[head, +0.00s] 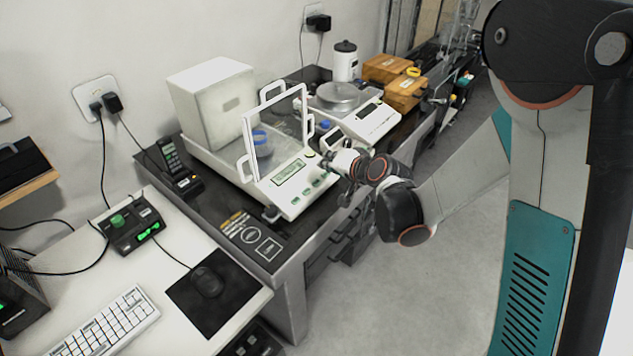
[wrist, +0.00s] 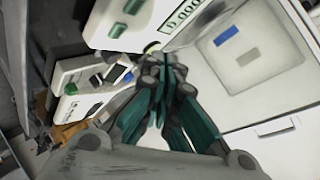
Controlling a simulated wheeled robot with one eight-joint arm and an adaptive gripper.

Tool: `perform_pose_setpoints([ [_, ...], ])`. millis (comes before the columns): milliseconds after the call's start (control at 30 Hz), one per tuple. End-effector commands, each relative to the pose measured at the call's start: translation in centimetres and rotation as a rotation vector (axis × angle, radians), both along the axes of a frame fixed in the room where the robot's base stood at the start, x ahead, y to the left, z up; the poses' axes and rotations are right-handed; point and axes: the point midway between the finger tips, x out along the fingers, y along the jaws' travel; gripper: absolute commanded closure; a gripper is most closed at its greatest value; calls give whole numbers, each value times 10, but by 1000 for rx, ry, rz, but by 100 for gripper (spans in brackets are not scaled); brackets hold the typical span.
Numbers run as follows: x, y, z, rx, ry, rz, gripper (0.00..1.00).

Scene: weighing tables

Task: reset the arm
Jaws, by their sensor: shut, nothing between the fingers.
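My gripper (head: 332,160) is at the front of the analytical balance (head: 290,190), close to the right end of its control panel in the head view. In the wrist view my gripper (wrist: 166,72) has its teal and grey fingers together with nothing between them. The balance's display and green buttons show just beyond the fingertips in the wrist view (wrist: 140,22). I cannot tell whether the fingers touch the balance. My arm reaches in from the right over the floor.
A second scale with a round pan (head: 338,96), wooden boxes (head: 385,68) and a white jar (head: 345,62) stand behind. A desk with a keyboard (head: 110,322) is at front left. The floor (head: 390,300) is clear.

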Motion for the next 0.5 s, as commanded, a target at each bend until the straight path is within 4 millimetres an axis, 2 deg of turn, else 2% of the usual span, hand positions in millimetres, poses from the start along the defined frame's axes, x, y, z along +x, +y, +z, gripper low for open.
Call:
perform_pose_setpoints([
  [333,0,0,1,-1,0,0,100],
  [500,-10,-9,17,-42,3,5,100],
])
